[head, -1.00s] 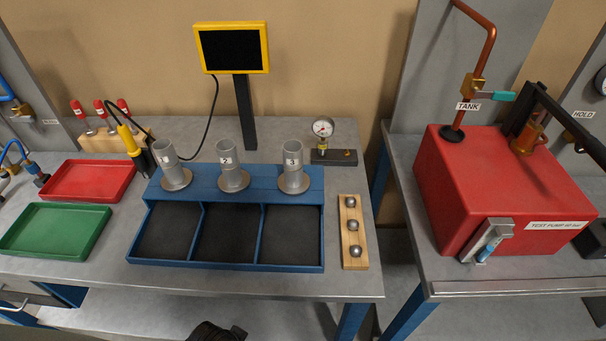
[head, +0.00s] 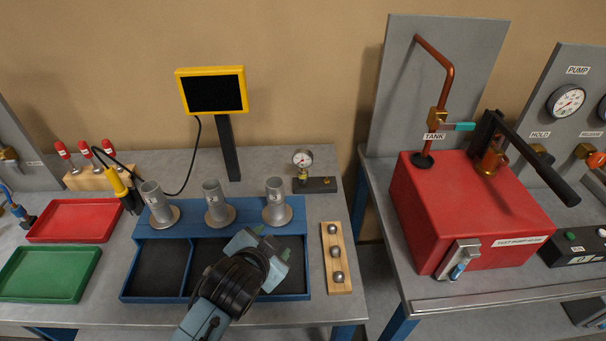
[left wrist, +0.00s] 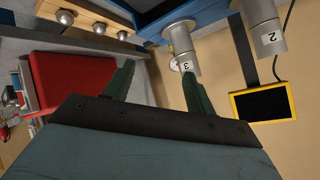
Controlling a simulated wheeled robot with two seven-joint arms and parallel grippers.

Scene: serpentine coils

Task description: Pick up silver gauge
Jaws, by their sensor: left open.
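The silver gauge (head: 303,158) has a round white dial and a silver rim. It stands upright on a brass fitting on a dark block (head: 316,185) at the back right of the left bench. In the left wrist view only a sliver of the gauge (left wrist: 174,66) shows behind cylinder 3. My left gripper (head: 272,241) is over the right part of the blue tray, in front of cylinder 3 and apart from the gauge. Its green fingers (left wrist: 158,72) are spread and empty in the left wrist view. My right gripper is not in view.
Three grey cylinders, including cylinder 3 (head: 277,203), stand on the blue tray (head: 142,232) between gripper and gauge. A wooden strip (head: 338,284) with three steel balls lies to the right. A monitor (head: 213,91) stands behind. A gap separates the red tank's bench (head: 420,292).

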